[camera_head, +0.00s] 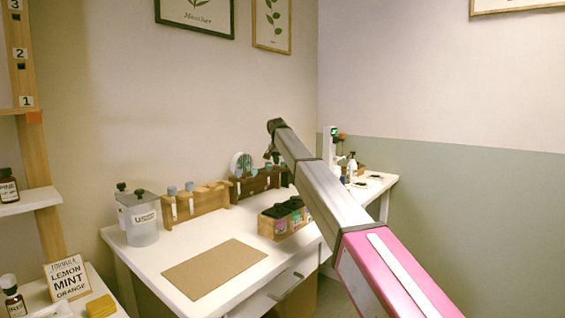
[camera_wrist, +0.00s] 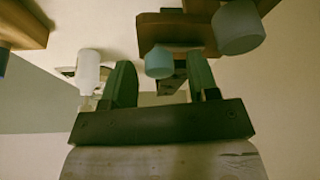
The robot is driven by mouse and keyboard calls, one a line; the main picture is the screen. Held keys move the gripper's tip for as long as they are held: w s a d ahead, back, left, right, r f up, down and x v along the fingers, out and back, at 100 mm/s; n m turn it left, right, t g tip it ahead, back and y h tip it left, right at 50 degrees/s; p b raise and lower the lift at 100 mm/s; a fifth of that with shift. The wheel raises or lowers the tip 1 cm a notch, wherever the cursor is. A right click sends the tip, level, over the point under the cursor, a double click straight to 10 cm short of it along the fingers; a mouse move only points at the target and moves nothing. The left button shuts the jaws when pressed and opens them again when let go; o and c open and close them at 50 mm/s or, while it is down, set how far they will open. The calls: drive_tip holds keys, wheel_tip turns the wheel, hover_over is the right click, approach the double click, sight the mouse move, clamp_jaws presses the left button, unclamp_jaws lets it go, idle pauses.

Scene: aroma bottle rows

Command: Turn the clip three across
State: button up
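A light wooden rack (camera_head: 208,202) with blue-grey stoppers and pale upright tabs stands at the back of the white table. A darker rack (camera_head: 240,189) with similar stoppers stands to its right. I cannot tell which part is the clip. My gripper (camera_head: 272,156) hangs from the arm's end near the dark rack's right end. In the wrist view its two green fingers (camera_wrist: 162,84) are spread apart. A blue-grey stopper (camera_wrist: 158,62) and a small dark grey piece (camera_wrist: 172,78) show between and beyond them. Contact cannot be seen.
A lidded clear canister (camera_head: 138,218) stands at the table's left. A brown mat (camera_head: 213,268) lies in front. A wooden box of dark-topped items (camera_head: 284,219) sits right of it. A white bottle (camera_wrist: 89,72) shows left of the fingers. A larger pale stopper (camera_wrist: 238,27) is at upper right.

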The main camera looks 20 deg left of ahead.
drive_tip(key=c, duration=0.9)
drive_tip(key=shift+o, duration=0.2)
drive_tip(key=shift+n, duration=0.3)
drive_tip(key=n+y, duration=0.1)
drive_tip(key=n, duration=0.2)
drive_tip(key=shift+d+n+y, duration=0.1)
drive_tip(key=shift+n+y, duration=0.3)
drive_tip(key=n, duration=0.2)
drive_tip(key=n+g+y, duration=0.1)
drive_tip(key=n, duration=0.1)
drive_tip(key=shift+y, duration=0.3)
drive_tip(key=n+g+y, duration=0.1)
drive_tip(key=n, duration=0.4)
drive_tip(key=shift+w+d, duration=0.1)
drive_tip(key=n+g, duration=0.2)
drive_tip(key=n, duration=0.2)
drive_tip(key=shift+y, duration=0.3)
drive_tip(key=shift+n, duration=0.4)
